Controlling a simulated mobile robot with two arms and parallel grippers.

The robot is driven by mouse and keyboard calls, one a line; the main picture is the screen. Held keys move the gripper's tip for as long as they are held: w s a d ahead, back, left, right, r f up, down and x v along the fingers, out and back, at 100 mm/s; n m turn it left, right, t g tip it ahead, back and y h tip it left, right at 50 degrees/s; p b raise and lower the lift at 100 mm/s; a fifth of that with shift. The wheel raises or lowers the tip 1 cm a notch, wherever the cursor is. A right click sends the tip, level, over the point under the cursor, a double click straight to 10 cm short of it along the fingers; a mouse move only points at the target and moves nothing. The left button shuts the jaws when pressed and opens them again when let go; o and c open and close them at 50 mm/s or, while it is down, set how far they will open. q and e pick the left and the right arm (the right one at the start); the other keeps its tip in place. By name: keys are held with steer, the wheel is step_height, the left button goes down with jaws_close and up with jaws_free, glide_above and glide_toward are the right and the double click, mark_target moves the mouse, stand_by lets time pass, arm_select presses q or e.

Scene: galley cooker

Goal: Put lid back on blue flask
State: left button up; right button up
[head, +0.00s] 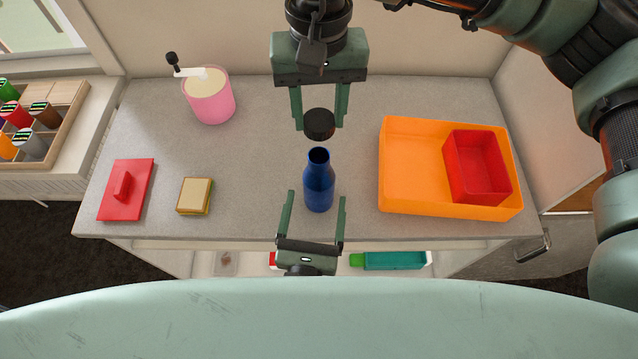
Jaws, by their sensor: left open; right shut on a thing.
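The blue flask (319,188) stands upright in the middle of the grey counter, its dark open mouth showing at the top. The black lid (319,124) is off the flask, just beyond its mouth in the head view. My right gripper (320,122) comes from the top and is shut on the lid; the exact height of the lid above the flask is hard to tell. My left gripper (314,200) is open, with one finger on each side of the flask's lower body. I cannot tell whether its fingers touch the flask.
An orange tray (408,190) holding a red box (477,168) is on the right of the counter (250,150). A pink dispenser (209,97), a yellow-brown sponge (195,196) and a red lid-like plate (126,190) are on the left. Below the front edge lies a teal item (395,260).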

arm_select(q)
steer(key=w, duration=0.6)
steer(key=shift+d, duration=0.4)
jaws_close()
arm_select(e)
glide_above(319, 156)
steer(key=shift+f, duration=2.45)
